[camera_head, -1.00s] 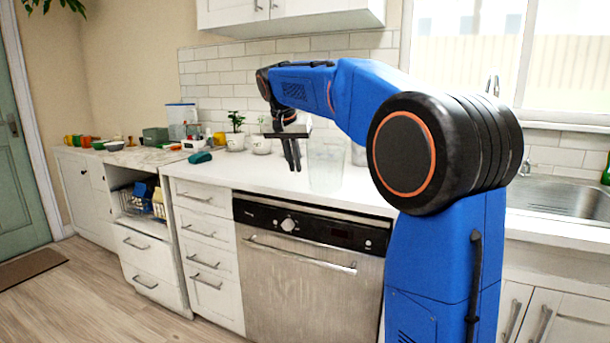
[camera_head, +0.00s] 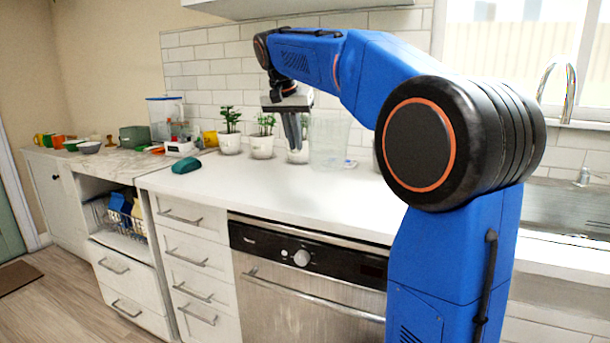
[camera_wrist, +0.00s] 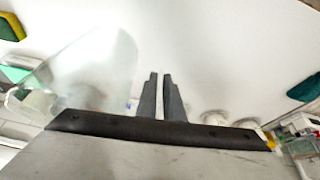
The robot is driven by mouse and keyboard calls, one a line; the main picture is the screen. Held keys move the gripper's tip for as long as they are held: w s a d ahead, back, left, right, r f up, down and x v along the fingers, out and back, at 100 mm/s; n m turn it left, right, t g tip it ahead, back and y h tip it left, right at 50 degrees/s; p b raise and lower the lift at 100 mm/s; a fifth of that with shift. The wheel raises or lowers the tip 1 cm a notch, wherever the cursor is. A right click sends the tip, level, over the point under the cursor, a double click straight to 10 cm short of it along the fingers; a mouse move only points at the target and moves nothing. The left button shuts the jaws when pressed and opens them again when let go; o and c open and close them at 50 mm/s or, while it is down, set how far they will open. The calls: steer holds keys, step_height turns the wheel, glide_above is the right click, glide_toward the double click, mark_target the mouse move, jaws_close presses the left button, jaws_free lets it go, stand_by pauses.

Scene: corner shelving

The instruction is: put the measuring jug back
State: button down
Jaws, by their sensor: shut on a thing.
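The measuring jug (camera_head: 329,143) is a clear, see-through vessel above or on the white counter, in front of the tiled wall. In the wrist view the jug (camera_wrist: 95,70) shows as a pale, glassy shape left of the fingers. My gripper (camera_head: 297,148) points down just left of the jug in the head view. Its fingers (camera_wrist: 160,80) are nearly together, shut on the jug, apparently at its handle side; the handle itself is hard to make out. I cannot tell whether the jug's base touches the counter.
Potted plants (camera_head: 230,143) stand along the wall left of and behind the gripper. A teal object (camera_head: 187,165) lies at the counter's left. A sponge (camera_wrist: 10,27) shows in the wrist view. The sink (camera_head: 570,205) is at right. The counter's front middle is clear.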

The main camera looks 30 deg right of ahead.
steer(key=shift+f, duration=3.85)
steer(key=c, duration=1.9)
jaws_free()
steer(key=v, duration=1.2)
steer(key=s+a+f+n+y, duration=0.1)
steer(key=s+f+n, duration=0.2)
steer(key=s+f, duration=0.8)
steer(key=s+a+f+n+t+y, duration=0.1)
steer(key=s+a+f+n, duration=0.1)
steer(key=s+f, duration=0.9)
steer(key=s+a+f+n+y, duration=0.1)
steer(key=s+f+n, duration=0.3)
steer(key=s+f, duration=0.7)
steer(key=shift+s+a+f+t+y, duration=0.3)
steer(key=shift+s+a+t, duration=0.1)
steer(key=shift+a, duration=0.3)
